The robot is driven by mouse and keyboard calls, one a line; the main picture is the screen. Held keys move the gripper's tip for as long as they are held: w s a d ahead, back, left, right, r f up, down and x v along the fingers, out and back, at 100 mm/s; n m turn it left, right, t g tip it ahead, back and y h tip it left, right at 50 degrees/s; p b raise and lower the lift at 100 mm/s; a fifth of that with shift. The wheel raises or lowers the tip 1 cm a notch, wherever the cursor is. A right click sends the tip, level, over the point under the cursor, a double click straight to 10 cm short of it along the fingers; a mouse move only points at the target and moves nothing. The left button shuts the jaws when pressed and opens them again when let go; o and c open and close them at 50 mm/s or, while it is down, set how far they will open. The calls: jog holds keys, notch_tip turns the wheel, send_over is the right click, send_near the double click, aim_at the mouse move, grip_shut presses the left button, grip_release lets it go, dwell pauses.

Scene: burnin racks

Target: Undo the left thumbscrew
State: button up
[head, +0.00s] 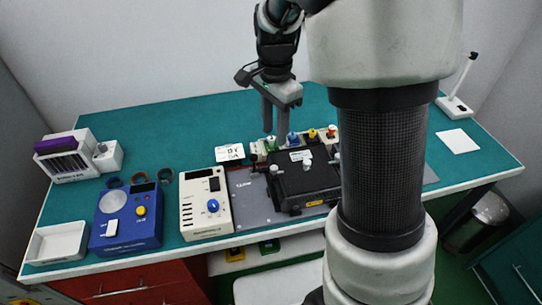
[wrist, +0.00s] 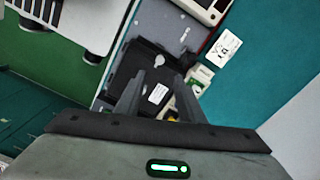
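A black box-shaped unit (head: 322,181) lies on a grey mat on the bench, with a white label on top. A small pale knob (head: 274,169) stands at its left edge, and a second one (head: 307,163) sits further right; I take the first for the left thumbscrew. In the wrist view the black unit (wrist: 126,72) shows one pale knob (wrist: 159,60) clearly; I cannot tell which. My gripper (head: 275,130) hangs fingers down above and behind the unit. In the wrist view its fingers (wrist: 160,78) are apart with nothing held between them.
Coloured connectors (head: 292,138) stand in a row behind the unit. A cream meter (head: 205,218) and blue device (head: 127,226) stand to the left. A white card (head: 229,152) lies near the connectors. My arm hides the unit's right side. The back left bench is clear.

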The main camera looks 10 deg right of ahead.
aim_at(274, 167)
notch_tip(274, 167, down, 13)
jog(key=shift+r, duration=0.1)
dwell(0.3)
grip_shut()
